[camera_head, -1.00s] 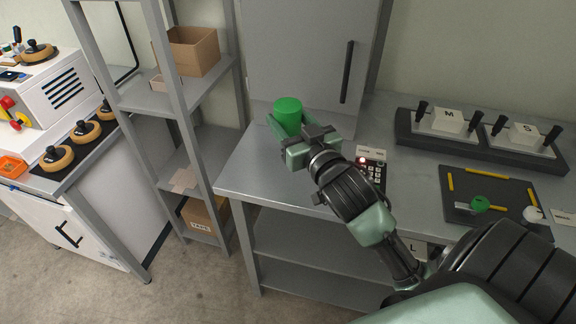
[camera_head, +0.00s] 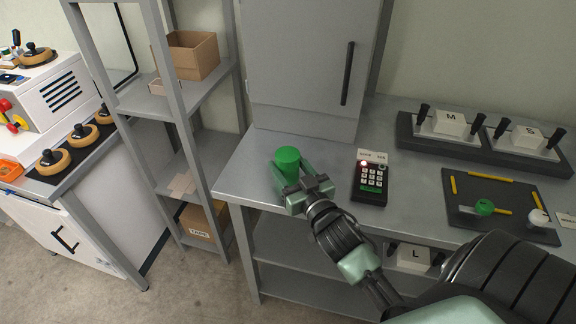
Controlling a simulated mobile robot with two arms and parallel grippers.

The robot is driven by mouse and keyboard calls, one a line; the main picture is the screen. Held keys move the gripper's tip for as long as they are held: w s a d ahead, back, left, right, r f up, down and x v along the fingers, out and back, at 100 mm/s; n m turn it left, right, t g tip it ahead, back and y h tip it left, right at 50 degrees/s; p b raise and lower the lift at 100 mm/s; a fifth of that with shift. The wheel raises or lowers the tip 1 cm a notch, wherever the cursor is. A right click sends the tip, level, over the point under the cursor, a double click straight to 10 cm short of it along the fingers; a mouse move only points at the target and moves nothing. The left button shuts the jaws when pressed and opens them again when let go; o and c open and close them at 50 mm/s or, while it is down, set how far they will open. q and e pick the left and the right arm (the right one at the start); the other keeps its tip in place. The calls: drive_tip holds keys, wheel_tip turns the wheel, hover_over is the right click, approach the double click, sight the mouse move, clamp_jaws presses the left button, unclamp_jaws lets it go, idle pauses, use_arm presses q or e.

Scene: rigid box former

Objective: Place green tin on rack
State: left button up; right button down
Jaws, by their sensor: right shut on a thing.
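The green tin (camera_head: 287,158) is a small upright cylinder near the left end of the grey workbench (camera_head: 236,181). My right gripper (camera_head: 289,178) is shut on it, with a finger on either side. I cannot tell whether the tin's base touches the bench, as the gripper hides it. The grey rack (camera_head: 150,104) with several shelves stands left of the bench, apart from the tin. My left gripper is not in view.
An open cardboard box (camera_head: 192,56) and a smaller box stand on a rack shelf; a TAPE box (camera_head: 203,221) sits lower. A keypad device (camera_head: 370,180) lies right of my gripper. A grey cabinet (camera_head: 305,60) stands behind the tin. The rack's middle shelf has free room.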

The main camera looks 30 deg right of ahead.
drive_tip(key=shift+f, duration=0.1)
drive_tip(key=c, duration=0.6)
unclamp_jaws()
drive_tip(key=shift+o, duration=0.2)
drive_tip(key=shift+s, duration=0.15)
drive_tip(key=s, duration=0.3)
drive_tip(key=s+a+b, duration=0.1)
drive_tip(key=s, duration=0.6)
drive_tip(key=shift+s+a+b, duration=0.2)
drive_tip(key=shift+s+b, duration=0.1)
drive_tip(key=shift+s+a, duration=0.1)
drive_tip(key=shift+s, duration=0.45)
